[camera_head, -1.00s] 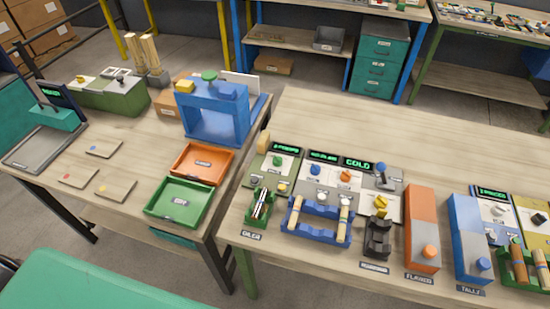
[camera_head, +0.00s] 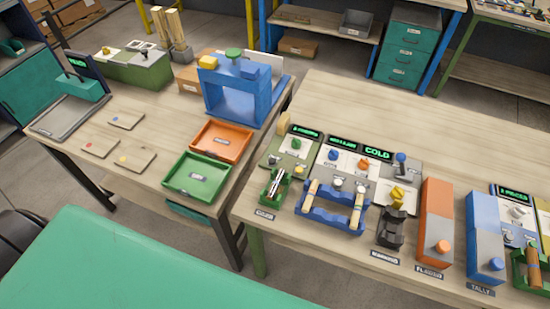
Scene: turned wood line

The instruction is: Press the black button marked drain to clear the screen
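No black button marked drain can be made out; the labels on the controls are too small to read. Screens with green text stand at the back of the panels: a left screen (camera_head: 304,132), a middle screen (camera_head: 345,141), a screen reading COLD (camera_head: 377,154) and a right screen (camera_head: 512,192). In front of them are a green panel (camera_head: 277,153) and a pale grey panel (camera_head: 343,171) with blue, orange and light knobs or buttons. Neither gripper is in view.
A blue rack (camera_head: 322,215), a black holder (camera_head: 391,232), an orange block (camera_head: 436,205) and a blue block (camera_head: 482,215) line the front edge. The left table holds an orange tray (camera_head: 221,141), a green tray (camera_head: 197,178) and a blue frame (camera_head: 238,103). The right table's back is clear.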

